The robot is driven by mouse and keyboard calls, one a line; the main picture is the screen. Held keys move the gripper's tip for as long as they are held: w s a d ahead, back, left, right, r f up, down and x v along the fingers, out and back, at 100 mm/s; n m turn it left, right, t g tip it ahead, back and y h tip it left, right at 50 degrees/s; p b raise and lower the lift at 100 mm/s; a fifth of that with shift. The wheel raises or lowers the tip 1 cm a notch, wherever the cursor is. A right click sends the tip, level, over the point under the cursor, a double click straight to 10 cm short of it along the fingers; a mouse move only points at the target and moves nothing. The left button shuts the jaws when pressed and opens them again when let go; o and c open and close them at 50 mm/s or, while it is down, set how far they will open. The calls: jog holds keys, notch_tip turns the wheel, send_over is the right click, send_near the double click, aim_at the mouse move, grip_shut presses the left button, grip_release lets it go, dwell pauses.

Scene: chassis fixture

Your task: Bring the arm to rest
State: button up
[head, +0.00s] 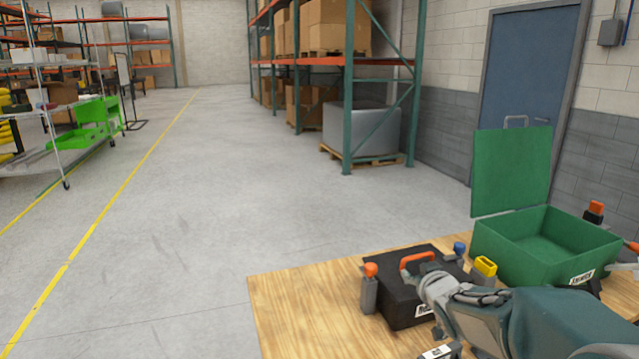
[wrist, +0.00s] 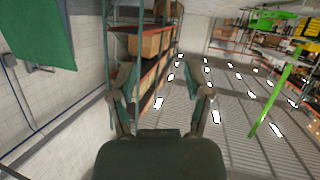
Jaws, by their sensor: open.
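My arm (head: 545,322) reaches in from the lower right of the head view, over the right part of the wooden table. My gripper (wrist: 162,95) shows in the wrist view with its two fingers spread apart and nothing between them. I cannot clearly make out the fingertips in the head view. The wrist picture looks upside down, with lit ceiling in its lower right. The arm hides part of the tabletop and of a black case.
On the wooden table (head: 285,300) are the black case (head: 395,305) with an orange handle and a green box (head: 490,250) with its lid (head: 512,172) raised. Orange-, blue- and yellow-topped posts stand around the case. The table's left part and the floor beyond are clear.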

jog(key=s+a+g, duration=0.2)
jog(key=s+g, duration=0.1)
jog(key=s, duration=0.7)
jog(key=s+a+m+g, duration=0.1)
jog(key=s+a+g, duration=0.1)
jog(key=s, duration=0.9)
jog(key=s+a+m+g, duration=0.1)
jog(key=s+a+g, duration=0.1)
jog(key=s, duration=0.9)
jog(key=shift+f+g, duration=0.3)
jog(key=shift+g, duration=0.5)
jog(key=shift+c, duration=0.4)
